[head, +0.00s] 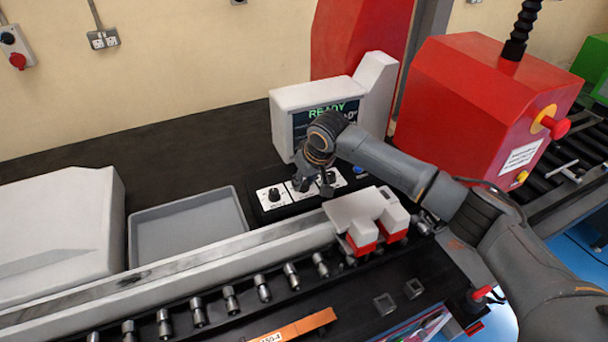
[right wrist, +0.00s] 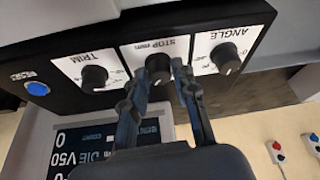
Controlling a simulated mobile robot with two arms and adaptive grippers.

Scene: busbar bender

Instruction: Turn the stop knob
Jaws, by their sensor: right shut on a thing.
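The stop knob (right wrist: 158,68) is a black round knob on a white plate marked "STOP mm", in the middle of a row of three. In the right wrist view, which looks upside down, the fingers of my right gripper (right wrist: 166,78) are on either side of it, shut on it. In the head view my right gripper (head: 304,184) reaches down over the middle of the control panel (head: 261,212) and mostly hides the stop knob. The knob's pointer setting is too small to read. My left gripper is not in view.
The angle knob (right wrist: 228,58) and trim knob (right wrist: 95,78) sit close on either side. A blue button (right wrist: 38,88) is beyond the trim knob. A display (head: 318,112) reading "READY" stands behind. A grey tray (head: 190,205) lies left of the panel, with a red-and-white clamp block (head: 362,222) in front.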

